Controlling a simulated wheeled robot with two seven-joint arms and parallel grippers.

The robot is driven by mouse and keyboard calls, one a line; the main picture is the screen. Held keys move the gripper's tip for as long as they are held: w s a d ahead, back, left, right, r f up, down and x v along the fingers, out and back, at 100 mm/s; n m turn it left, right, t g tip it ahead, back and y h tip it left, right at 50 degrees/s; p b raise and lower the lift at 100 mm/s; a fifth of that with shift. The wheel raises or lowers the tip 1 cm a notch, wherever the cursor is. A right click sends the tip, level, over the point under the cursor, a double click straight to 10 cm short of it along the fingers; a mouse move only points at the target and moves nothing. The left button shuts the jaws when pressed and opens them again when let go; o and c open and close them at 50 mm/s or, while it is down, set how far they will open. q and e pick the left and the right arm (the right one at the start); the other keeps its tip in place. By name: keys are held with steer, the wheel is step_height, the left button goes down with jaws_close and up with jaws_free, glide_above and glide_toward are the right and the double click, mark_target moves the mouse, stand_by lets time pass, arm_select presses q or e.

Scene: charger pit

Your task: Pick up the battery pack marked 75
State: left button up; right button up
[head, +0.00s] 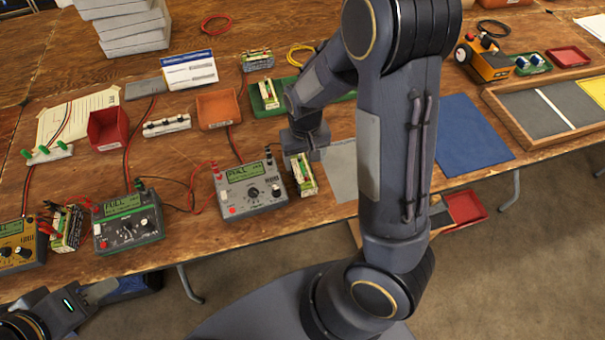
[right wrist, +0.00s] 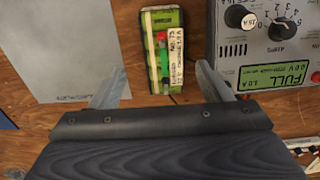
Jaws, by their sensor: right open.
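A battery pack (right wrist: 163,50) with a green edge, a cream label and a red-and-green part on top lies on the wooden table in the right wrist view; its sideways print appears to read 75. In the head view this pack (head: 304,176) lies just right of the grey charger. My right gripper (head: 303,150) is over it, and in the right wrist view its open fingers (right wrist: 160,85) stand left and right of the pack's near end, with nothing between them gripped. My left gripper (head: 100,290) is low at the left, below the table edge; its jaws are unclear.
The grey charger (head: 248,188), showing FULL, stands close beside the pack. A dark green charger (head: 128,222) and a yellow one (head: 18,245) stand further left, with wires across the table. Another pack (head: 67,228) stands between them. A grey mat (right wrist: 70,45) lies left of the pack.

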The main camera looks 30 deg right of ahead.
mark_target(303, 169)
steer(key=f, duration=0.5)
steer(key=shift+w+a+f, duration=0.2)
steer(key=shift+f, duration=0.15)
jaws_close()
steer(key=shift+r, duration=0.1)
